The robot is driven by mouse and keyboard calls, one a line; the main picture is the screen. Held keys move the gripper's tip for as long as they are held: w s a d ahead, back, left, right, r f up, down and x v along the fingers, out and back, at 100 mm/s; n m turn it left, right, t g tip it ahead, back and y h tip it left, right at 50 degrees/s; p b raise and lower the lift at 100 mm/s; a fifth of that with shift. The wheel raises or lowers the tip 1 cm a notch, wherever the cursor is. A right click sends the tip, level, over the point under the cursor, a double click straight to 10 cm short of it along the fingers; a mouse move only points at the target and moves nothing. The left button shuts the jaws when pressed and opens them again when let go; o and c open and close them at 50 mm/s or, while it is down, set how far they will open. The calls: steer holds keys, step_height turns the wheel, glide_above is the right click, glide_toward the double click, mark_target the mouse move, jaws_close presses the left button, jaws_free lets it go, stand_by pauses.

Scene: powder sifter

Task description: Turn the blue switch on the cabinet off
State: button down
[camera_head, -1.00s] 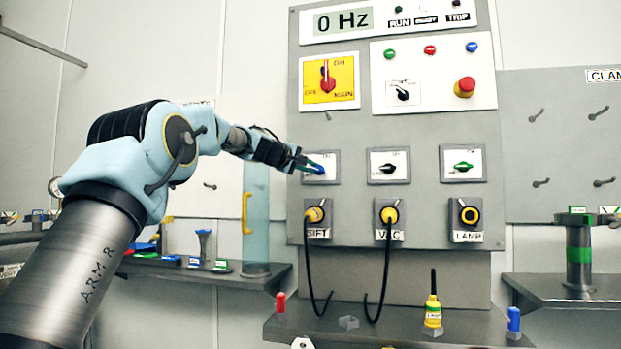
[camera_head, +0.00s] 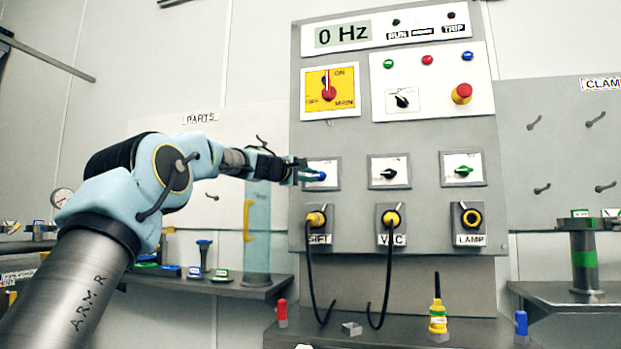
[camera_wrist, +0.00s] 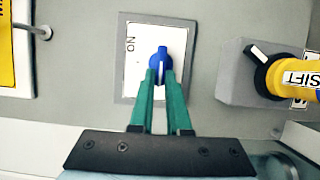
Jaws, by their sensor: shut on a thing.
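The blue switch (camera_head: 321,176) sits on a white plate at the left of the row of three switches on the grey cabinet (camera_head: 420,130). In the wrist view the blue switch (camera_wrist: 159,56) shows its knob with a white line, and "ON" is printed on the plate to its left. My gripper (camera_head: 312,174) reaches it from the left. In the wrist view the green fingers of my gripper (camera_wrist: 161,74) are closed on the knob's lower part, which they partly hide.
A black switch (camera_head: 388,173) and a green switch (camera_head: 463,170) are to the right. Below are the yellow SIFT plug (camera_head: 316,219) and VAC plug (camera_head: 390,217) with hanging black cables. A red main switch (camera_head: 328,92) and a red stop button (camera_head: 461,93) are above.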

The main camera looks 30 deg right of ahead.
steer(key=c, duration=0.9)
jaws_free()
steer(key=shift+b+v, duration=2.65)
steer(key=shift+v, duration=2.75)
